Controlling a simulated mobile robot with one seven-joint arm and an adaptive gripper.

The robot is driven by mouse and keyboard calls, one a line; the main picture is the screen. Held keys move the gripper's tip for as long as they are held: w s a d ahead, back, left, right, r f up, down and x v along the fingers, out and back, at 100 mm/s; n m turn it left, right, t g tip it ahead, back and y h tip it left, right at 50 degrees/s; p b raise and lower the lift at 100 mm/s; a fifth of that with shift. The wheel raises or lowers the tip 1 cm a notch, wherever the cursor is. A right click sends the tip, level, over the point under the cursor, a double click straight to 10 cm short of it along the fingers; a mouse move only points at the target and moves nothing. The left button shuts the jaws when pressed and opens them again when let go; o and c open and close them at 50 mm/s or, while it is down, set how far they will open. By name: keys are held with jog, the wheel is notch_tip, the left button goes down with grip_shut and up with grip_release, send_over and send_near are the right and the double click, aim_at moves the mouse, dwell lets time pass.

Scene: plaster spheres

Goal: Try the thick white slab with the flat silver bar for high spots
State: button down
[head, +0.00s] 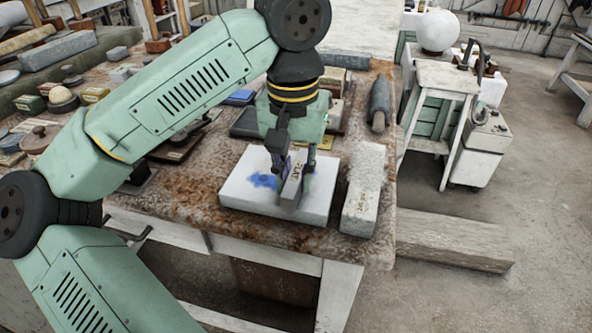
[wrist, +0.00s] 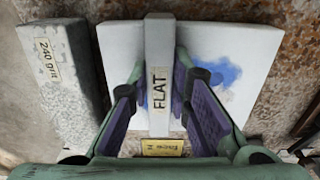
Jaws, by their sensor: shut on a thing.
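The thick white slab (head: 238,190) lies flat near the front edge of the workbench, with a blue smear on its top left part. In the wrist view the slab (wrist: 265,50) shows the smear to the right of the bar. My gripper (head: 291,170) is above the slab, shut on the flat silver bar (head: 292,189), which is marked "FLAT". In the wrist view the bar (wrist: 158,45) runs lengthwise between my fingers (wrist: 160,100) and spans the slab. The bar looks to be on or just above the slab; I cannot tell if they touch.
A grey block labelled "240 grit" (wrist: 65,80) lies beside the slab; in the head view the block (head: 361,205) is to its right. A yellow label (wrist: 162,147) is near the slab. A dark cylinder (head: 380,103) and several tools lie farther back on the bench (head: 190,195).

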jog(key=shift+s+a, duration=0.3)
jog(key=shift+s, duration=0.5)
jog(key=shift+w+d+r, duration=0.1)
jog(key=shift+w+d, duration=0.1)
jog(key=shift+w, duration=0.25)
jog(key=shift+w+d, duration=0.15)
jog(key=shift+w, duration=0.3)
jog(key=shift+w+d, duration=0.2)
jog(key=shift+w, duration=0.4)
jog(key=shift+w+d, duration=0.15)
jog(key=shift+w, duration=0.45)
jog(key=shift+s+a, duration=0.25)
jog(key=shift+s, duration=0.45)
jog(key=shift+s+a, duration=0.2)
jog(key=shift+s, duration=0.5)
jog(key=shift+s+a, duration=0.25)
jog(key=shift+s, duration=0.45)
jog(key=shift+w+d, duration=0.25)
jog(key=shift+w, duration=0.45)
jog(key=shift+w+d, duration=0.2)
jog(key=shift+w, duration=0.5)
jog(key=shift+w+d, duration=0.25)
jog(key=shift+w, duration=0.45)
jog(key=shift+s, duration=0.1)
